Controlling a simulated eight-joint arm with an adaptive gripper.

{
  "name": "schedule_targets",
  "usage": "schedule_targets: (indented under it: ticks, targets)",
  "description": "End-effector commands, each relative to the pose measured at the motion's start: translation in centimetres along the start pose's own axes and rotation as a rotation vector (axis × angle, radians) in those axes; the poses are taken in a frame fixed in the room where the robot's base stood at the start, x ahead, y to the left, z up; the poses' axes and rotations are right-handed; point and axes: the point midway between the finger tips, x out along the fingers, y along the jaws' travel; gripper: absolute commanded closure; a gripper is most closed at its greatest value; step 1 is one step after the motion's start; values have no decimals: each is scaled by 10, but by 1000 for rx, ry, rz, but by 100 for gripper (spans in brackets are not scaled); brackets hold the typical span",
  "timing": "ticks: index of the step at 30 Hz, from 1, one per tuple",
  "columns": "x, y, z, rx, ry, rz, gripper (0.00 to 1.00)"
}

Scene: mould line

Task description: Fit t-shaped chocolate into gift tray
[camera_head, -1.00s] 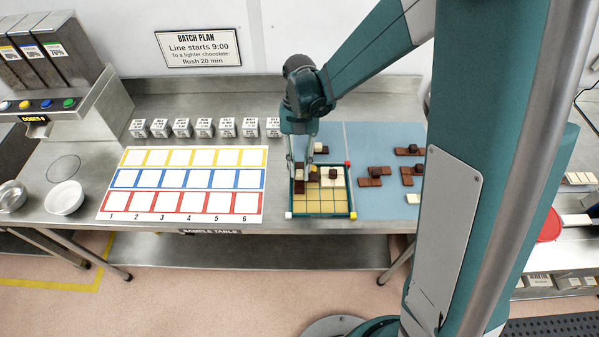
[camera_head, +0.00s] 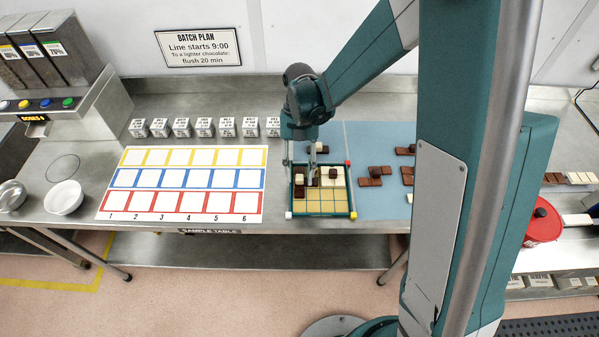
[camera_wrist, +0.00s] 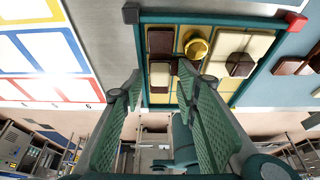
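The gift tray (camera_head: 322,215) has a green rim and a gold gridded floor, with its front cells bare. Brown (camera_wrist: 160,40) and cream (camera_wrist: 159,76) chocolate squares lie at its left side in the wrist view. A yellow knob (camera_wrist: 196,46) shows beside them, and a cream piece with a brown knob (camera_wrist: 238,64) lies further right. My gripper (camera_wrist: 160,80) is over the tray with its green fingers spread apart. No piece is clearly clamped between them. The fingers hide part of the tray, and I cannot tell which piece is the T-shaped chocolate.
Brown knobbed pieces (camera_head: 376,173) lie on the blue mat (camera_head: 375,203) right of the tray. My arm hides the mat's right part. A coloured sample chart (camera_head: 185,180) lies left of the tray. Several labelled white cubes (camera_head: 204,127) stand behind the chart.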

Motion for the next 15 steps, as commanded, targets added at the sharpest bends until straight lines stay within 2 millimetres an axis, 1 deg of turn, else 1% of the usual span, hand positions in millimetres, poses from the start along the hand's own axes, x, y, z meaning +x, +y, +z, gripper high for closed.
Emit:
schedule_targets:
  ticks: [10,15]
  targets:
    - [-2,0,-1,0,0,0,69]
    - [-10,0,-2,0,0,0,69]
